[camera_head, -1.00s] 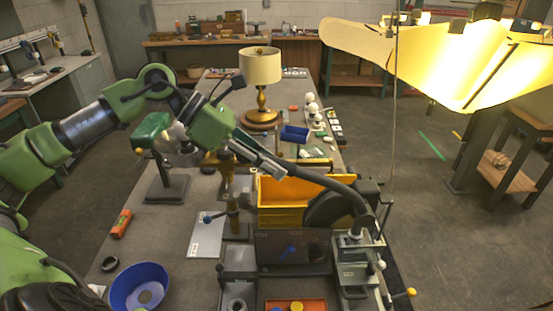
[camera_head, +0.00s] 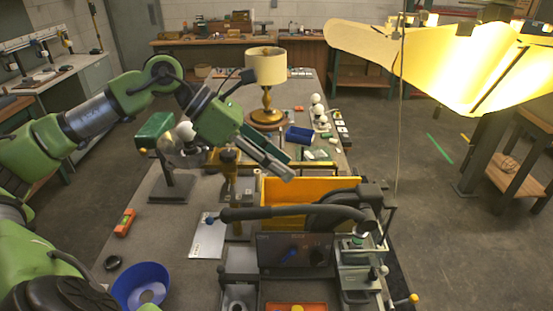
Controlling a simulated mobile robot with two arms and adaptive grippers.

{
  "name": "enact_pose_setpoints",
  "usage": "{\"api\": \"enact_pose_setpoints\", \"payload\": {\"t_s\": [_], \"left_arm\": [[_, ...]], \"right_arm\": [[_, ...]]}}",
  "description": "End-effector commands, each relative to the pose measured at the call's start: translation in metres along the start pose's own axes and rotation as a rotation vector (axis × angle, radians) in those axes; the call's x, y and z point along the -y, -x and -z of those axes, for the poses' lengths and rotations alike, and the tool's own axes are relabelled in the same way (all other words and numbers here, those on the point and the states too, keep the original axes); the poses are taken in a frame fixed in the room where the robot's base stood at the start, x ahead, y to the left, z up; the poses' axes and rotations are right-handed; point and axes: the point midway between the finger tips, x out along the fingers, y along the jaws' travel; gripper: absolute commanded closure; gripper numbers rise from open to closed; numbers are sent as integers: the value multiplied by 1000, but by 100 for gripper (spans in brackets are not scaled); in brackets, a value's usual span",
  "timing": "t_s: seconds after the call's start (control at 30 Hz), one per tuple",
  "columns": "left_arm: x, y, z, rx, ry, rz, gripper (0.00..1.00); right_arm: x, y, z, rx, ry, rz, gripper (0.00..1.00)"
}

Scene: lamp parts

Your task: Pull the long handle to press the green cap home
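The long black handle (camera_head: 270,212) lies almost level in the press, its free end to the left with a blue knob beside it. The press (camera_head: 357,268) stands at the front right of the bench. A small bit of green (camera_head: 358,240), likely the green cap, shows under the press head; how deep it sits is hidden. My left gripper (camera_head: 288,168) is above and behind the handle, apart from it. Its two fingers look spread with nothing between them. My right gripper is not in view.
A blue bowl (camera_head: 140,287) and an orange level (camera_head: 125,222) are at left. A lamp (camera_head: 266,85) and a blue container (camera_head: 299,136) stand farther back.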

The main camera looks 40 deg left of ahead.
Motion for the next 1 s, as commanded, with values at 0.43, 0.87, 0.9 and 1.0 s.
{"api": "enact_pose_setpoints", "payload": {"t_s": [0.43,0.87,0.9,1.0], "left_arm": [[-1,29,2,-8,2,-4,64],[0,108,-2,1,0,-3,64],[0,111,-2,1,-1,-2,64],[1,117,-2,0,-2,-1,64]], "right_arm": [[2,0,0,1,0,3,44],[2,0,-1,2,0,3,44],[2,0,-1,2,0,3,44],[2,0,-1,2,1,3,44]]}}
